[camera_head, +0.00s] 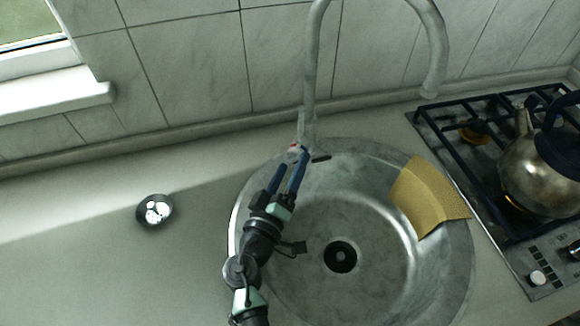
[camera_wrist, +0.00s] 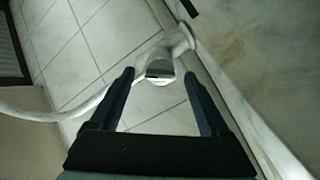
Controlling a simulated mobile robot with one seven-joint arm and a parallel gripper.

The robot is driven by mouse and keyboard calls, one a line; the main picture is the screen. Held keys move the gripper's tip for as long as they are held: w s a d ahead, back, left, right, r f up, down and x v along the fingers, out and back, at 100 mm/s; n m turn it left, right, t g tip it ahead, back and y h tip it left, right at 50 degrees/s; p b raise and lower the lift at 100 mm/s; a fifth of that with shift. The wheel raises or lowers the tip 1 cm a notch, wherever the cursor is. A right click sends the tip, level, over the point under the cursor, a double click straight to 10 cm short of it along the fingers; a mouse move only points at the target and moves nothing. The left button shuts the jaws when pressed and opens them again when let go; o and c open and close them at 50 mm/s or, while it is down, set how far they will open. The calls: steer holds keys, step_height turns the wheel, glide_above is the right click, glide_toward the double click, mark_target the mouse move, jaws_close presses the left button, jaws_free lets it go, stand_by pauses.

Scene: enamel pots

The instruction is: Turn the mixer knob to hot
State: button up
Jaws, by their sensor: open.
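The mixer tap (camera_head: 309,128) stands at the back rim of the round metal sink, its tall spout arching up and to the right. A small red mark (camera_head: 293,147) shows low on its left side, and a short dark piece sticks out at its lower right; I cannot tell the knob's exact setting. In the wrist view the pale mixer body (camera_wrist: 160,56) lies just beyond and between my fingertips. My gripper (camera_head: 292,158) is open, with its dark blue fingers reaching up to the mixer's base. It also shows in the wrist view (camera_wrist: 159,75), empty. Contact is unclear.
The sink (camera_head: 310,215) lies below my arm, with a yellow cloth (camera_head: 425,195) over its right rim. A gas hob (camera_head: 530,255) with a metal kettle (camera_head: 535,170) stands at the right.

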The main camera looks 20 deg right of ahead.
steer(key=shift+c, duration=0.3)
jaws_close()
steer(key=n+b, duration=0.1)
steer(key=n, duration=0.2)
steer(key=shift+n, duration=0.3)
steer(key=n, duration=0.4)
steer(key=shift+n, duration=0.3)
steer(key=n+p, duration=0.1)
steer(key=n, duration=0.3)
steer(key=shift+n+p, duration=0.3)
steer(key=shift+n, duration=1.5)
